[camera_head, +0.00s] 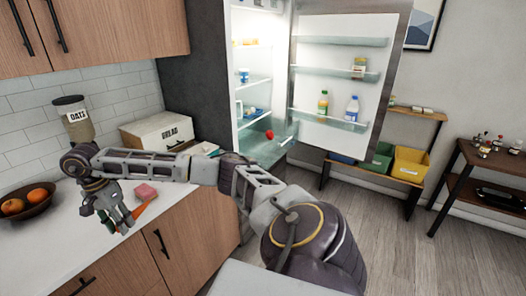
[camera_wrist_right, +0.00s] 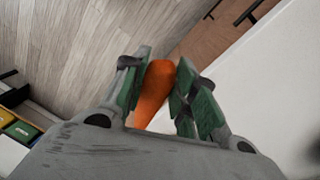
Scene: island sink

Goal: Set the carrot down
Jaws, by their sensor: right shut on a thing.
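The carrot (camera_wrist_right: 152,92) is orange and sits between the green-padded fingers of my right gripper (camera_wrist_right: 160,85) in the right wrist view. The gripper is shut on it. In the head view the right gripper (camera_head: 122,222) hangs over the white counter (camera_head: 55,240) near its front edge, and the carrot (camera_head: 142,209) sticks out to its right. I cannot tell whether the carrot touches the counter. My left gripper is not in view.
A pink sponge (camera_head: 146,191) lies just behind the carrot. A bowl of oranges (camera_head: 28,205) is at the left. An oats jar (camera_head: 73,120) and a bread box (camera_head: 157,132) stand at the back. The fridge door (camera_head: 340,75) is open.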

